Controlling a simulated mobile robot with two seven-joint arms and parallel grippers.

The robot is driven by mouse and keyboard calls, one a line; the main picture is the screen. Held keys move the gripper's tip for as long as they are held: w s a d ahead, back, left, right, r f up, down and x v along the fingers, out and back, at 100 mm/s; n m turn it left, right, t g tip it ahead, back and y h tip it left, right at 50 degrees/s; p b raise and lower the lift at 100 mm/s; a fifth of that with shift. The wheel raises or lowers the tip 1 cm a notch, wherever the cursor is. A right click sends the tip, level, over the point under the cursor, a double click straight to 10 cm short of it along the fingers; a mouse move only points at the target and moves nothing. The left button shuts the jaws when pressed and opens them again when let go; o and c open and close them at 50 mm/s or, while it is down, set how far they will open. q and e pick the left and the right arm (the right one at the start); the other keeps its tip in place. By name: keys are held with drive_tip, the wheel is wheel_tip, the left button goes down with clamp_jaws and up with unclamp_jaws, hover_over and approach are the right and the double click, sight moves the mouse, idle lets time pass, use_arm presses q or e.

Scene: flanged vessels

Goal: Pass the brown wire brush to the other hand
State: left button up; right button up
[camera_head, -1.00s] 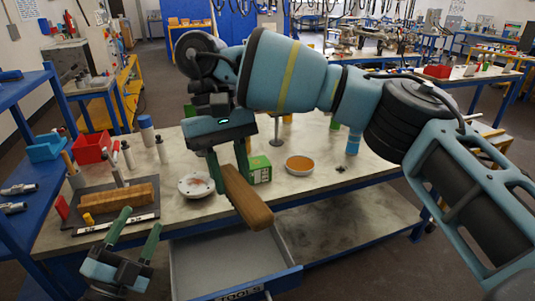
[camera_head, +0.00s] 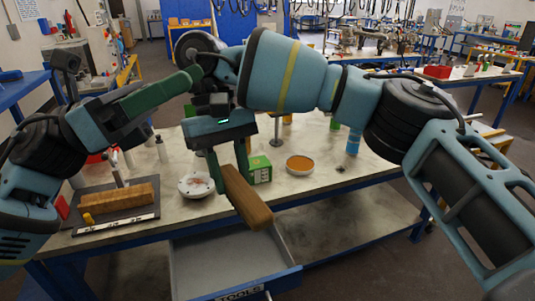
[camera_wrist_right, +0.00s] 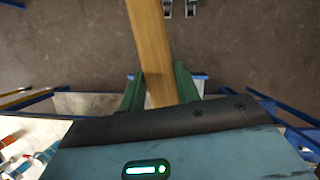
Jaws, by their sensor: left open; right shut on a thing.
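The brown wire brush (camera_head: 247,198) is a long wooden bar, tilted down to the right over the front edge of the bench. My right gripper (camera_head: 230,175) is shut on its upper end. In the right wrist view the brush (camera_wrist_right: 153,45) stands out between the two green fingers of that gripper (camera_wrist_right: 160,92); its bristles cannot be made out. My left gripper (camera_head: 190,77) is raised at upper left, above and apart from the brush, close to my right wrist in the picture. It is open and empty, seen side-on with its green fingers nearly overlapping.
On the bench (camera_head: 330,190) are a white dish (camera_head: 195,186), a green box (camera_head: 260,170), a bowl with orange contents (camera_head: 300,164) and a blue cylinder (camera_head: 353,142). A tray with a brown block (camera_head: 120,197) is at left. An open drawer (camera_head: 235,270) juts out below the brush.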

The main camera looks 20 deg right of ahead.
use_arm(q)
drive_tip(key=s+d+f+m+g+y, duration=0.1)
drive_tip(key=s+d+f+m+y, duration=0.3)
drive_tip(key=s+d+m+y, duration=0.75)
drive_tip(key=m+t+y, duration=0.4)
drive_tip(key=t+y, duration=0.6)
drive_tip(key=y, duration=0.1)
approach(253, 202)
drive_tip(key=shift+n, duration=0.25)
drive_tip(key=x, duration=1.1)
drive_tip(key=shift+c, duration=0.5)
drive_tip(key=c, duration=0.9)
drive_tip(key=shift+c, duration=0.6)
use_arm(e)
drive_tip(key=o, duration=1.1)
